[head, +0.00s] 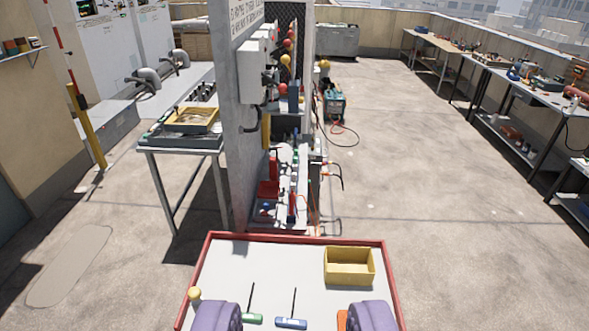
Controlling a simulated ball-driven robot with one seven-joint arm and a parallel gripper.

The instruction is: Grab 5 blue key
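A blue T-handled key (291,323) with a thin dark shaft lies in the red-rimmed tray (312,238), near the bottom of the head view. A green T-handled key (252,319) lies just left of it. My gripper (293,312) shows as two purple fingers at the bottom edge, spread wide apart. Both keys appear in the gap between the fingers, and neither is seen to be gripped. How far the fingers are above the tray is hard to tell. No size marking can be read on the blue key.
A yellow open box (349,268) sits in the tray at right. An orange thing (342,320) is partly hidden by the right finger. A grey panel (242,130) stands beyond; benches (520,95) line the right.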

